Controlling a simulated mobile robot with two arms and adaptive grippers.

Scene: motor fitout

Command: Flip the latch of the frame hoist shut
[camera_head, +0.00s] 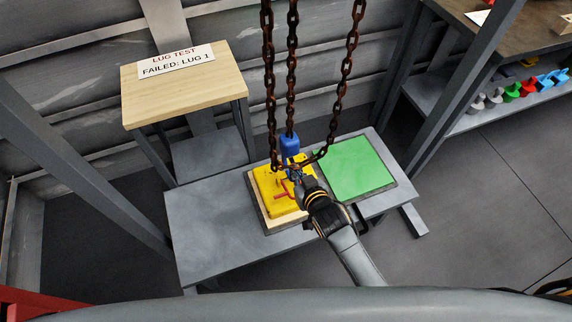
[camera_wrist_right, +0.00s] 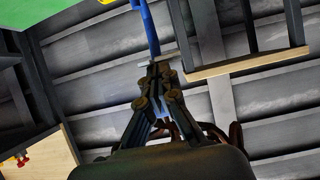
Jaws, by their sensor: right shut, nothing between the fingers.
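The frame hoist's blue hook (camera_head: 290,146) hangs on rusty chain above the table, and its lower part is partly hidden by my right gripper. In the right wrist view a blue curved part (camera_wrist_right: 148,28) comes down to my fingertips. A thin pale grey piece (camera_wrist_right: 158,60) lies across the tips; I cannot tell whether it is the latch or whether it is touched. My right gripper (camera_head: 297,178) is shut and empty beside the hook, and also shows in the wrist view (camera_wrist_right: 157,75). A yellow block (camera_head: 270,184) with red parts sits under the hook. My left gripper is out of view.
The yellow block stands on a wooden base (camera_head: 266,218) on a grey table (camera_head: 205,235), next to a green pad (camera_head: 355,168). Rusty chains (camera_head: 268,80) hang close around my gripper. A wooden-topped stand (camera_head: 185,88) with a sign is behind left. A shelf (camera_head: 470,120) is at right.

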